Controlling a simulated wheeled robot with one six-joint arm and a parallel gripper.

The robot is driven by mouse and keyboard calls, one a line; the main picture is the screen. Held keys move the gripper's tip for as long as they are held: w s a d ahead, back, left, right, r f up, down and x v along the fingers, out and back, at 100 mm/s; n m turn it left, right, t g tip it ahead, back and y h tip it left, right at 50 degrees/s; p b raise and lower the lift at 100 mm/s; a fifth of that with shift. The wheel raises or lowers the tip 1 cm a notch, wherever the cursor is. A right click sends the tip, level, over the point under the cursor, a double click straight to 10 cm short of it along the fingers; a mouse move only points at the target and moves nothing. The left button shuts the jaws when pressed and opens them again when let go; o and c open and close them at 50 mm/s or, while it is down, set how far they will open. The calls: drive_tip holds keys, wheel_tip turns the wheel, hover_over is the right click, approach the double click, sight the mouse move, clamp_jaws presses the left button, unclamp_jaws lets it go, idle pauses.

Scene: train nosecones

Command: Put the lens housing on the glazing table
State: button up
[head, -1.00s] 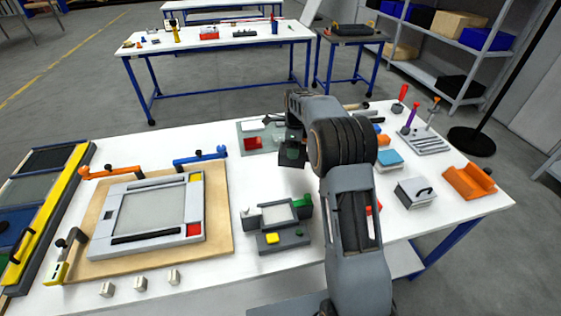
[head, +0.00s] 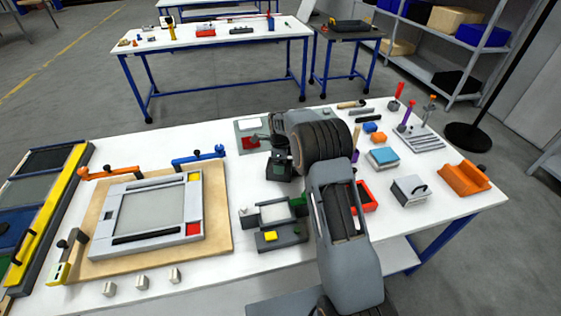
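My gripper (head: 281,170) points down over the middle of the white workbench, just behind a dark grey fixture. It is small and dark, and partly covered by my arm, so I cannot tell whether its fingers are apart or hold anything. The dark grey fixture (head: 272,238) has a pale plate, a green block and a yellow block. I cannot tell for sure which thing is the lens housing. A second white table (head: 215,42) with blue legs stands across the floor; it may be the glazing table, but no label shows.
A wooden board (head: 217,235) with a grey frame (head: 152,238) lies at the left. A red tray (head: 362,197), a grey box with a handle (head: 409,190) and an orange cradle (head: 464,178) stand at the right. Open floor lies between the tables.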

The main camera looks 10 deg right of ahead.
drive_tip(key=o, duration=0.6)
drive_tip(key=shift+f, duration=0.15)
drive_tip(key=o, duration=0.4)
drive_tip(key=shift+o, duration=0.2)
drive_tip(key=shift+r, duration=0.5)
drive_tip(key=s+r+n+t+b, duration=0.1)
drive_tip(key=s+r+n, duration=0.2)
drive_tip(key=r, duration=0.6)
drive_tip(key=s+r+n, duration=0.2)
drive_tip(key=s+r, duration=0.1)
drive_tip(key=r, duration=0.5)
drive_tip(key=s+n+t, duration=0.3)
drive_tip(key=s+n, duration=1.4)
drive_tip(key=s, duration=0.8)
drive_tip(key=shift+a, duration=0.25)
